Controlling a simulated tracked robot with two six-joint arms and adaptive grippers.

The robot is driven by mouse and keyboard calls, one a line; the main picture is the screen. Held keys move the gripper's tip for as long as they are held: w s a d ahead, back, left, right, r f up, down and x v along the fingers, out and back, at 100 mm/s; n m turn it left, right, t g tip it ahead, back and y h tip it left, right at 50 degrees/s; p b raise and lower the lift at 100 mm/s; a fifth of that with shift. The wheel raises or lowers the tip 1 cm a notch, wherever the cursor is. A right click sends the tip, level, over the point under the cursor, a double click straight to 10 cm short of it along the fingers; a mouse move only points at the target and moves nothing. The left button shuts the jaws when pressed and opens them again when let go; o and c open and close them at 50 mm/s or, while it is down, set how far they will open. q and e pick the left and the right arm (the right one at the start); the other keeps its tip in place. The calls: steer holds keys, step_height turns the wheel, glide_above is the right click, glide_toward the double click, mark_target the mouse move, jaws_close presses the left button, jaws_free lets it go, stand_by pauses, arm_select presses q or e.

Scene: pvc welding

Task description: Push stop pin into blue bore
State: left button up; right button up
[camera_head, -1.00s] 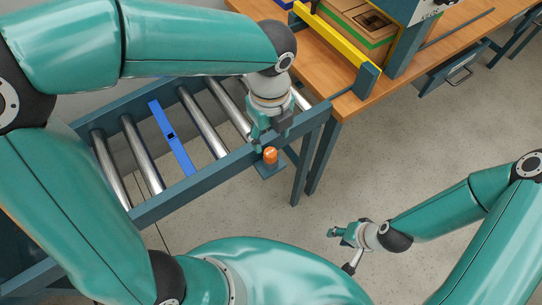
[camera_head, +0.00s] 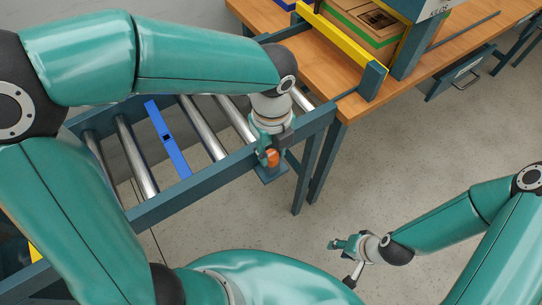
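The blue bar (camera_head: 176,152) lies across the roller conveyor between the rollers, and its small dark square bore (camera_head: 167,136) shows near its middle. The orange stop pin (camera_head: 272,157) stands on a small blue-grey bracket (camera_head: 270,176) outside the conveyor's near rail. My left gripper (camera_head: 268,154) points down over the pin, with its fingers at the pin's sides. Whether the fingers touch the pin cannot be told. My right gripper (camera_head: 334,244) hangs over the floor at lower right, apart from the conveyor. Its fingers are small and their opening is unclear.
The conveyor's near rail (camera_head: 190,188) runs beside my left gripper, with steel rollers (camera_head: 136,155) behind it. A wooden table (camera_head: 350,108) stands at upper right, with a yellow bar (camera_head: 343,38) and a cardboard box (camera_head: 385,25). The floor at right is clear.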

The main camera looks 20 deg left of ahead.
mark_target(271, 154)
arm_select(q)
jaws_close()
steer(key=shift+r+p, duration=0.65)
steer(key=shift+p, duration=0.1)
steer(key=shift+r+p, duration=1.8)
steer(key=shift+r, duration=0.1)
